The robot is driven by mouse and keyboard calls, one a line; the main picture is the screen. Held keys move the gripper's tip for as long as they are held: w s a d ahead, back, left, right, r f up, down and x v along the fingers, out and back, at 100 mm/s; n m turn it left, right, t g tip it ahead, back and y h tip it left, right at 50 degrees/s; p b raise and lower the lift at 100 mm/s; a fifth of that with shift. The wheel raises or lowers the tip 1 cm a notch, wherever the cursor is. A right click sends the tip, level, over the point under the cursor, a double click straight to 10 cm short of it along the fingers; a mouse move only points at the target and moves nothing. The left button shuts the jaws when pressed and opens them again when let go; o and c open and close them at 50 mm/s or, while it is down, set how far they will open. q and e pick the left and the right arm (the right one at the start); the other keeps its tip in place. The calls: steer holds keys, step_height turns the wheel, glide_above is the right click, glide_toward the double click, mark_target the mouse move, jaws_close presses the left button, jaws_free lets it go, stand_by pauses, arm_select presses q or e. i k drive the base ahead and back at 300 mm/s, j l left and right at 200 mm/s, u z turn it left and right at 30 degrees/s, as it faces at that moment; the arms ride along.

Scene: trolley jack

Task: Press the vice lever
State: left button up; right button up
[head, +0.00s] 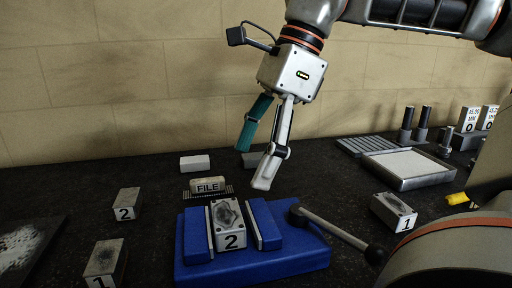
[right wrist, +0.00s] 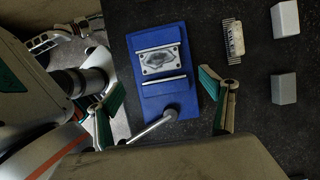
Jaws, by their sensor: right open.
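The blue vice (head: 300,258) stands on the dark bench, with a grey block marked 2 (head: 231,241) between its two jaws. The vice lever (head: 335,232) is a grey bar with a dark round knob at each end, slanting from the vice's right side toward the lower right. It also shows in the right wrist view (right wrist: 150,130), below the vice. My right gripper (head: 254,164) is open and empty, hanging above and behind the vice, apart from the lever. In the right wrist view its fingers (right wrist: 162,103) are spread wide, on either side of the lever. My left gripper is not in view.
A FILE block (head: 208,186) sits behind the vice. Numbered blocks stand at the left (head: 127,203) and right (head: 394,211). A grey tray (head: 408,180) and posts stand at the back right. A beige wall closes the back. My own arm part fills the lower right.

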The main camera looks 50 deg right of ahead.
mark_target(376, 255)
steer(key=k, duration=1.5)
